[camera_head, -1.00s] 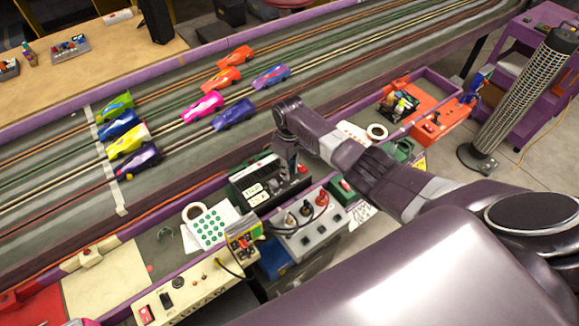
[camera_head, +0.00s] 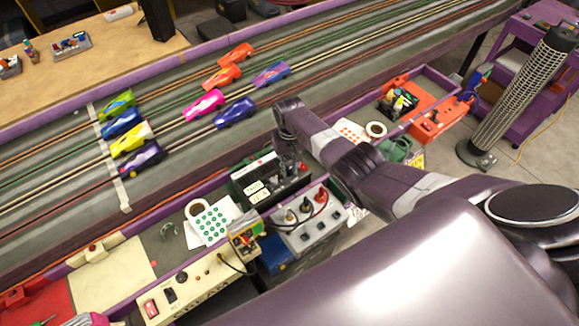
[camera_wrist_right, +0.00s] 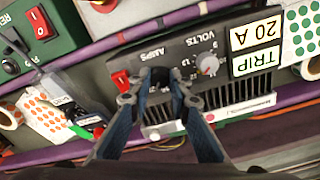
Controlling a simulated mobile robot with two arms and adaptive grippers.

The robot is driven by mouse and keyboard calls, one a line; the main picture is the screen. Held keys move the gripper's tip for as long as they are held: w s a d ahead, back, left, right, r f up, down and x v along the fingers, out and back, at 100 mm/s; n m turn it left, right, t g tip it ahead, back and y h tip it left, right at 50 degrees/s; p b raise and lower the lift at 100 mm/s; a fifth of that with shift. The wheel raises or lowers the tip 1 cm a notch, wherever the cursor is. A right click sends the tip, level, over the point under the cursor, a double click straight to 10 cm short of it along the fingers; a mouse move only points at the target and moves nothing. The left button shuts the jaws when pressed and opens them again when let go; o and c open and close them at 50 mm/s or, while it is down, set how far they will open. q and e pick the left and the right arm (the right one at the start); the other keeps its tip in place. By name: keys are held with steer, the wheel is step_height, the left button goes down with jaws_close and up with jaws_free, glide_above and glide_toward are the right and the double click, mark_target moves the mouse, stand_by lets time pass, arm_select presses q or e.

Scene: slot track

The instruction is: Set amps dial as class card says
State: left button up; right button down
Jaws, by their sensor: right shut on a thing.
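The black power supply (camera_wrist_right: 225,85) has an AMPS dial (camera_wrist_right: 160,78) and a grey VOLTS dial (camera_wrist_right: 207,64) in the right wrist view. My right gripper (camera_wrist_right: 160,90) is shut on the dark AMPS dial, one finger on each side. The fingers cover most of that dial, so its setting cannot be read. The labels TRIP (camera_wrist_right: 255,60) and 20 A (camera_wrist_right: 255,33) sit beside the VOLTS dial. In the head view the power supply (camera_head: 243,188) stands at the track's near side, with my right gripper (camera_head: 288,170) over it. I cannot pick out a class card. My left gripper is not in view.
A red switch (camera_wrist_right: 121,80) is close beside the right gripper's fingers. A grey box with cables (camera_head: 308,232) stands just in front of the power supply. A green-dotted sheet (camera_head: 213,225) and tape roll (camera_head: 197,208) lie to its left. Several cars stand on the track.

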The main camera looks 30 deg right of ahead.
mark_target(289, 170)
steer(key=shift+w+r, duration=0.1)
steer(key=shift+w, duration=0.1)
steer(key=c, duration=1.8)
jaws_free()
steer(key=shift+s, duration=0.1)
step_height(289, 170, up, 12)
